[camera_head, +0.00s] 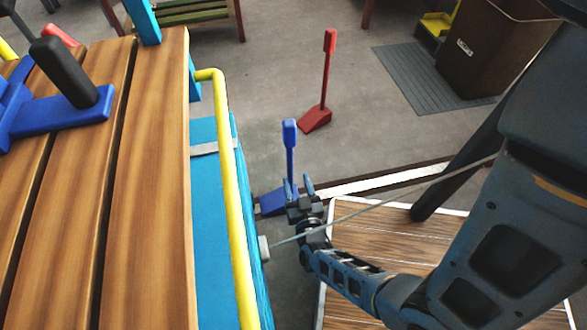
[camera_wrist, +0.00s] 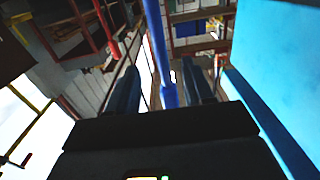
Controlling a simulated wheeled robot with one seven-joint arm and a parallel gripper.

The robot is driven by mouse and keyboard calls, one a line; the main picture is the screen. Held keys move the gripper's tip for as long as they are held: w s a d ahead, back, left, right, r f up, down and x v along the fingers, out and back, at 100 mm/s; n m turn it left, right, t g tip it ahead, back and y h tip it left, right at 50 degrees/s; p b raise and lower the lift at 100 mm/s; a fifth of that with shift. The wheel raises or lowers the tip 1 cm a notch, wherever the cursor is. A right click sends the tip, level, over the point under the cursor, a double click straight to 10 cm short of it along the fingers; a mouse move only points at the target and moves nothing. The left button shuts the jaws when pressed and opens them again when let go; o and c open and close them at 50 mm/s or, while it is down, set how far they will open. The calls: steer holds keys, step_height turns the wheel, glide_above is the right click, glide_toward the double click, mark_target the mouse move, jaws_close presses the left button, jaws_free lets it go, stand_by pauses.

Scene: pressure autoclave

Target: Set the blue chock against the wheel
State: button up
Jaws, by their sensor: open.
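The blue chock (camera_head: 275,202) is a low wedge on the floor beside the blue cart, with an upright blue handle (camera_head: 290,135) topped by a wider grip. My gripper (camera_head: 299,184) is open in front of the handle and partly covers the chock. In the wrist view the handle (camera_wrist: 158,40) runs between the two open fingers (camera_wrist: 162,72); I cannot tell whether they touch it. A wheel cannot be made out in either view.
The blue cart (camera_head: 210,230) with a yellow rail (camera_head: 236,190) and slatted wooden top (camera_head: 150,150) fills the left. A red chock (camera_head: 316,120) stands farther back. A wooden platform (camera_head: 370,225) lies right of my gripper. Open floor lies beyond the chocks.

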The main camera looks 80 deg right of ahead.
steer(key=a+r+n+t+y, duration=0.65)
steer(key=a+r, duration=0.45)
steer(key=a, duration=0.4)
steer(key=s+a+r+n+y, duration=0.2)
steer(key=r+y, duration=0.1)
steer(key=r, duration=0.4)
steer(key=s+a+r+n+t+y, duration=0.1)
steer(key=s+a+r+n+y, duration=0.1)
steer(key=r, duration=0.6)
steer(key=s+a+r+n+y, duration=0.2)
steer(key=a+r+n+y, duration=0.1)
steer(key=r+y, duration=0.2)
step_height(320, 180, up, 3)
steer(key=shift+f, duration=0.2)
